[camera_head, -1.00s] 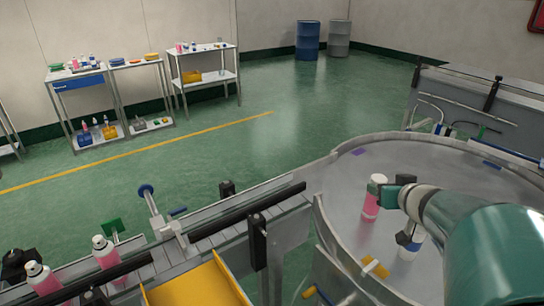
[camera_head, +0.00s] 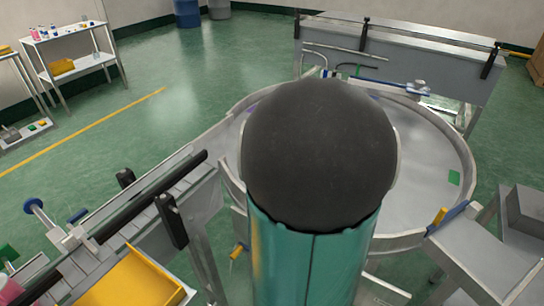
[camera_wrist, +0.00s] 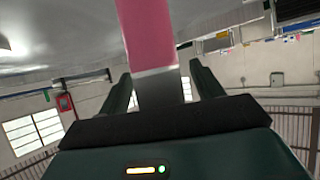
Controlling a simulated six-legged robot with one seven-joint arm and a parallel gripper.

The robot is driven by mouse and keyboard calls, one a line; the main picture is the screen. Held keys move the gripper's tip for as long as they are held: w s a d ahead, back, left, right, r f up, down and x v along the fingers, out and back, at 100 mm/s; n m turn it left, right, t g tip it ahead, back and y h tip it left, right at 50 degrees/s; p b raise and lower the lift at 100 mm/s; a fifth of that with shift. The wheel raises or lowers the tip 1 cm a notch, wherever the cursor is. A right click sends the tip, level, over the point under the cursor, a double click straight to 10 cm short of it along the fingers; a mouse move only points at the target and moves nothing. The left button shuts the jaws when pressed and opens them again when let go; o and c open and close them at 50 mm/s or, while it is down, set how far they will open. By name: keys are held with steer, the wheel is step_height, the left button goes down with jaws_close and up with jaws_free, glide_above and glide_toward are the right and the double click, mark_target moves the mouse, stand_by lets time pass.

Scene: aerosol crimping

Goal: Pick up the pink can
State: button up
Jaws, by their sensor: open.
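The pink can (camera_wrist: 148,38) shows in the wrist view, running from the top edge down between the fingers of my gripper (camera_wrist: 160,72). The view is upside down, with the room's windows and ceiling tilted. The two dark fingers stand apart on either side of the can. A gap shows between the can and the right finger. I cannot tell how far the can reaches in between them. In the head view my own arm covers the middle of the round metal table (camera_head: 425,190), and the can and gripper are hidden behind it.
A conveyor with black rails (camera_head: 150,195) runs in from the lower left, with a pink can (camera_head: 10,290) at the picture's edge. A yellow tray (camera_head: 130,280) sits beside it. A grey bench (camera_head: 400,50) stands behind the table. Green floor lies open at upper left.

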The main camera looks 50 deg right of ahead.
jaws_close()
steer(key=shift+r, duration=0.1)
